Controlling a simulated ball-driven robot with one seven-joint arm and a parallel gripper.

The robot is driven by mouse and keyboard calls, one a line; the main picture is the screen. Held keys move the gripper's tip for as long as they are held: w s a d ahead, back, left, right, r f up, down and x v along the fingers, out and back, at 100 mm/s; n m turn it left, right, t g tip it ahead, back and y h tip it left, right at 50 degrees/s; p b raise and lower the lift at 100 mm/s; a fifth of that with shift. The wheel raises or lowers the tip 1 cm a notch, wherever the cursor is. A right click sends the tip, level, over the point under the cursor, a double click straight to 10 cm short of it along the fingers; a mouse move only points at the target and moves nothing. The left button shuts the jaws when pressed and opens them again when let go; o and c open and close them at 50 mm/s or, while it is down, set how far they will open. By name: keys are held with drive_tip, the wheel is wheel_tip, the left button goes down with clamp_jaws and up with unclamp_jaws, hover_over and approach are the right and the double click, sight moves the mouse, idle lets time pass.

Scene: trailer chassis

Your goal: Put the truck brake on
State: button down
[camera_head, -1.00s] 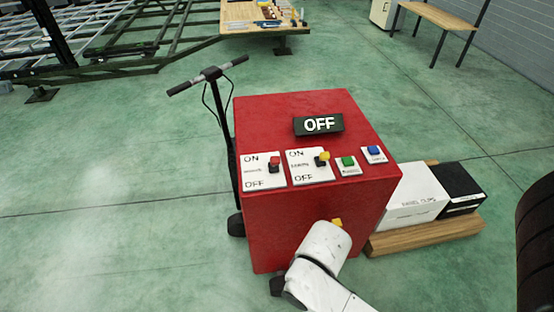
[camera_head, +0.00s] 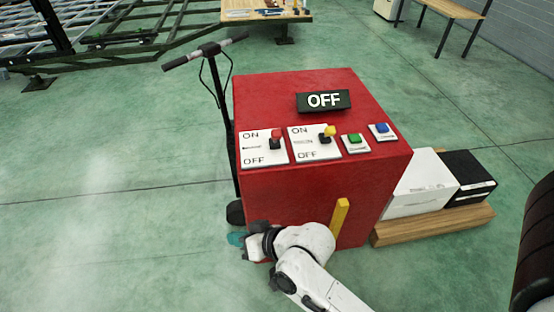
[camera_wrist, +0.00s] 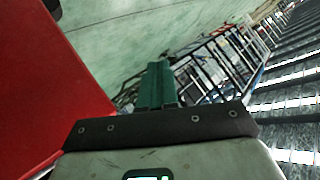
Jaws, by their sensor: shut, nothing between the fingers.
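A red control box (camera_head: 300,190) stands on the floor in the head view. Its top has a red-knobbed switch (camera_head: 276,139) and a yellow-knobbed switch (camera_head: 329,133), each on an ON/OFF plate, plus a green button (camera_head: 353,142) and a blue button (camera_head: 382,128). A black display (camera_head: 323,101) reads OFF. A yellow bar (camera_head: 340,215) shows on the box's front face, its lower end behind my arm. Which control is the brake is too small to read. My gripper (camera_head: 237,239) is at the box's lower left front, shut and empty; its green fingers (camera_wrist: 155,85) show in the wrist view.
A black handlebar (camera_head: 206,50) rises behind the box's left side. A white box (camera_head: 420,185) and a black box (camera_head: 466,178) sit on wooden planks (camera_head: 432,225) to the right. A dark tyre (camera_head: 537,250) is at the right edge.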

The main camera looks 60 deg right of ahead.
sight(276, 139)
drive_tip(key=w+d+m+t+h+b, duration=0.4)
drive_tip(key=d+m+t+h+b, duration=0.2)
drive_tip(key=d+m+t+b, duration=0.25)
drive_tip(key=s+d+f+m+g+h+b, duration=0.2)
drive_tip(key=s+d+m+g+h+b, duration=0.2)
drive_tip(key=d+m+h, duration=0.4)
drive_tip(key=s+m+h+b, duration=0.1)
drive_tip(key=s+m+h, duration=0.1)
drive_tip(key=m+h, duration=0.4)
drive_tip(key=shift+s+d, duration=0.3)
drive_tip(key=shift+s, duration=0.05)
drive_tip(key=shift+r+g, duration=0.1)
drive_tip(key=shift+g, duration=0.15)
drive_tip(key=p+x, duration=0.1)
drive_tip(key=x, duration=1.3)
drive_tip(key=shift+w+p, duration=0.1)
drive_tip(key=shift+p, duration=0.25)
drive_tip(key=shift+r+p, duration=0.25)
drive_tip(key=shift+p, duration=0.4)
